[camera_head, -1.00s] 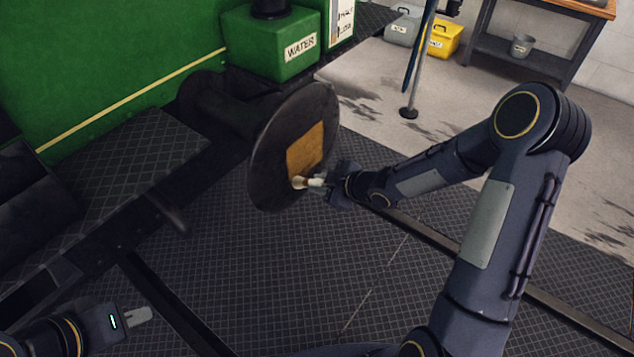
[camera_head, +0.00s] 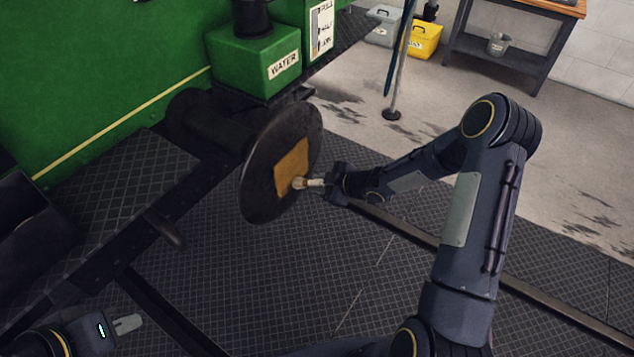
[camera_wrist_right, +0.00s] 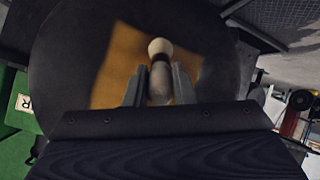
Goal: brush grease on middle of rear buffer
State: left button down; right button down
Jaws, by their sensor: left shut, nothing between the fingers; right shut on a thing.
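The rear buffer (camera_head: 258,190) is a dark round disc on a stem at the end of the green tram. A yellow-brown grease patch (camera_head: 291,167) covers the middle of its face. My right gripper (camera_head: 326,184) is shut on a small brush (camera_head: 308,183) with a pale handle. The brush's tip is at the lower right part of the patch; I cannot tell whether it touches. The right wrist view shows the brush (camera_wrist_right: 160,75) between the fingers, in front of the patch (camera_wrist_right: 115,68). My left gripper (camera_head: 127,323) is shut and empty at the lower left, away from the buffer.
A green WATER box (camera_head: 255,62) stands behind the buffer. A dark treadplate step (camera_head: 120,190) lies left of it. The patterned floor below the buffer is clear.

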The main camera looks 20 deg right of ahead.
jog(key=shift+w+d+f, duration=0.15)
jog(key=shift+w+d, duration=0.1)
jog(key=shift+w, duration=0.1)
jog(key=shift+s+a, duration=0.35)
jog(key=shift+a, duration=0.05)
jog(key=shift+s+a+b, duration=0.3)
jog(key=shift+a+b, duration=0.1)
jog(key=shift+b, duration=0.5)
jog(key=s+a+b, duration=0.4)
jog(key=a+b, duration=0.1)
jog(key=b, duration=0.1)
jog(key=shift+r+b, duration=0.2)
jog(key=shift+b, duration=0.1)
